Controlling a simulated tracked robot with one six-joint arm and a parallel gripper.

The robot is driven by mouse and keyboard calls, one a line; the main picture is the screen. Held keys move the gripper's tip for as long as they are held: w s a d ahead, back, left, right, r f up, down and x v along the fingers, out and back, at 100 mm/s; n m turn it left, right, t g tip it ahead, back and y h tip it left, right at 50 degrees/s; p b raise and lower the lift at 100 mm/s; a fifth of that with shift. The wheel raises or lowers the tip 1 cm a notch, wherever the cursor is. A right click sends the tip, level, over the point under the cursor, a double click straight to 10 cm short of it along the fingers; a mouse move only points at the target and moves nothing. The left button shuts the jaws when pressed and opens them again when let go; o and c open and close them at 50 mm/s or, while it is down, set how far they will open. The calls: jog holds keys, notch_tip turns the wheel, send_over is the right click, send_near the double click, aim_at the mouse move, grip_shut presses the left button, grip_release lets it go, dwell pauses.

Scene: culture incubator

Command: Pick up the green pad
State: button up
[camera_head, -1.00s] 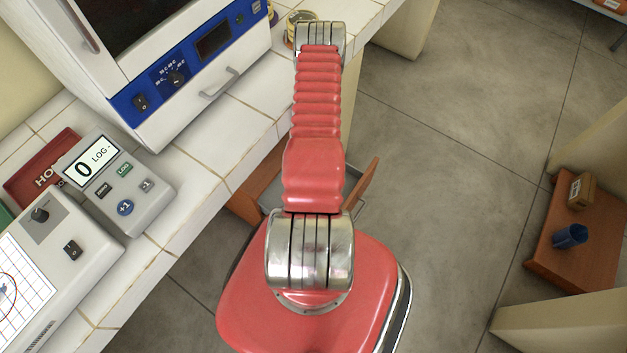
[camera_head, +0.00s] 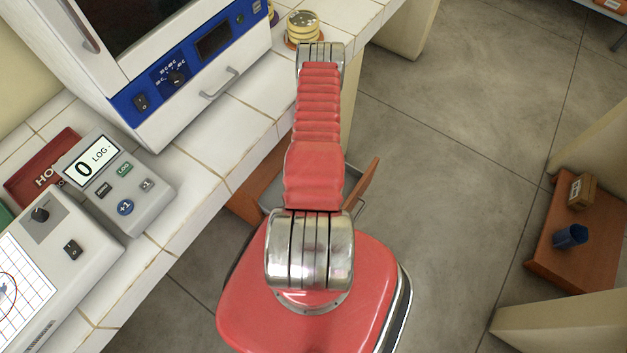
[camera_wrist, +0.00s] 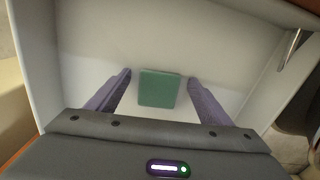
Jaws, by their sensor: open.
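The green pad (camera_wrist: 159,88) is a small flat square lying on the pale floor of an open drawer in the wrist view. My gripper (camera_wrist: 160,82) is open, with one purple-grey finger on each side of the pad and a gap on both sides. I cannot tell the height of the fingertips above the drawer floor. In the head view my arm hides the gripper and the pad.
The drawer's pale walls (camera_wrist: 45,60) surround the fingers, with a metal handle at the right. In the head view the open wooden drawer (camera_head: 362,186) shows under the tiled counter (camera_head: 215,150). A white and blue incubator (camera_head: 190,75) and a counter device (camera_head: 118,180) stand on it.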

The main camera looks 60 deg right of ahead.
dwell(0.4)
jog(key=c, duration=1.1)
jog(key=shift+r, duration=0.1)
notch_tip(320, 180, up, 10)
dwell(0.4)
dwell(0.4)
